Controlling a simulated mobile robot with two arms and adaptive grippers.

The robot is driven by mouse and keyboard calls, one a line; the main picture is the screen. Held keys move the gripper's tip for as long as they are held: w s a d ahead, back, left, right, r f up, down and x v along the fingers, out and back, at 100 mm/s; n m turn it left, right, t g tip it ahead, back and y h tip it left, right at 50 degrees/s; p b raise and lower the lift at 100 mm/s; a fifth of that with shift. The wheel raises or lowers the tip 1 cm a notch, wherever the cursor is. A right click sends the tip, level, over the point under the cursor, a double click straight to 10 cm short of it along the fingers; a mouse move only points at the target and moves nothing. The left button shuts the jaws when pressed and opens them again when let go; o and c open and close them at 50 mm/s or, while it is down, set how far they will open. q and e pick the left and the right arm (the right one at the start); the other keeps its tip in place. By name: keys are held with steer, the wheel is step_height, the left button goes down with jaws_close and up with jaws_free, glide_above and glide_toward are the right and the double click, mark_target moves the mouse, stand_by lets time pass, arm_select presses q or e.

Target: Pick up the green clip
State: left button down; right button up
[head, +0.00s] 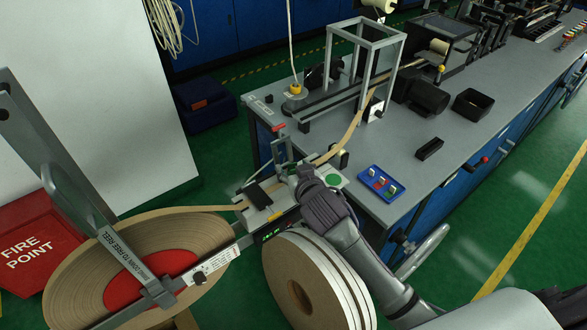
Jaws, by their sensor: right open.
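A small blue tray (397,193) sits on the grey bench near its front edge. It holds a few small coloured clips. One looks red, and the others look pale with green or yellow. They are too small to tell for sure which is the green clip. My right gripper (302,176) is left of the tray, over the small grey tape station, apart from the tray and open. Its fingers are small and partly hidden by its dark body. I see nothing held in it. My left gripper is not in view.
The tape station (265,213) has a round green button (333,180). A large tape reel (75,285) lies lower left, and stacked pale rolls (300,290) stand below my right arm. A black block (429,149) and black bin (470,103) lie on the bench (440,175).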

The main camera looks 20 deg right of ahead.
steer(key=shift+w+f, duration=0.1)
steer(key=shift+w, duration=0.2)
steer(key=shift+s, duration=0.1)
jaws_close()
